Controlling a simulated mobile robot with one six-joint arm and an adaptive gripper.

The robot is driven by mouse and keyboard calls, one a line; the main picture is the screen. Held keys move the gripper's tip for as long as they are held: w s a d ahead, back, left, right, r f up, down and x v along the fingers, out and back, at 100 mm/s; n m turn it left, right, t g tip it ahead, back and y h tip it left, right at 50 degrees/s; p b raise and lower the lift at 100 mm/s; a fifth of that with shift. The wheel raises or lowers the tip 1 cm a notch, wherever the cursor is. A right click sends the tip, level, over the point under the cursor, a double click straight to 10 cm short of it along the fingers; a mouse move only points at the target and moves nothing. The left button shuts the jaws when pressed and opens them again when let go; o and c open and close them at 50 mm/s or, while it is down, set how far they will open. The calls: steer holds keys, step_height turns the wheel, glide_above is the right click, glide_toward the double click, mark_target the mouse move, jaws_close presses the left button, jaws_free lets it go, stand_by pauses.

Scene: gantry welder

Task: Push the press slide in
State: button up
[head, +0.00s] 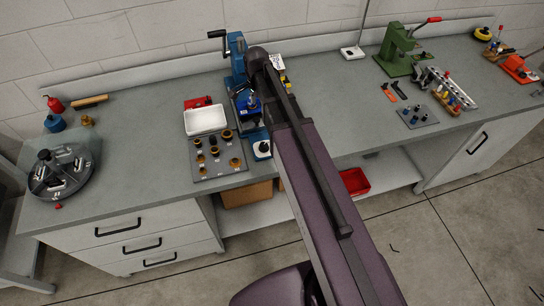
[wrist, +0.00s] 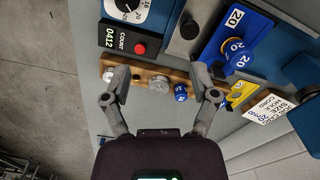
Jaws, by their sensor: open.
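The blue press (head: 237,52) with its crank handle stands at the back of the bench, left of my arm in the head view. A blue plate labelled 20 (head: 247,102), which may be the press slide, lies at its front. In the wrist view this blue plate (wrist: 237,33) is at the upper right, with a round blue knob marked 20 (wrist: 236,57) on it. My gripper (wrist: 160,90) is open and empty, its right fingertip just left of the knob; contact cannot be told. My arm hides the gripper in the head view.
A wooden rack (wrist: 142,74) with a silver knob and small blue piece shows between the fingers. A counter with a red button (wrist: 126,40) and a hanging tag (wrist: 270,108) are close by. A white tray (head: 205,120) and peg board (head: 217,157) stand left of my arm.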

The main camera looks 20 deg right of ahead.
steer(key=s+f+n+b, duration=0.4)
steer(key=s+n, duration=0.3)
steer(key=s, duration=0.1)
steer(key=s+f+n+b, duration=0.4)
steer(key=s+f+n, duration=0.1)
steer(key=s, duration=0.3)
steer(key=shift+n, duration=0.9)
steer(key=shift+d, duration=0.1)
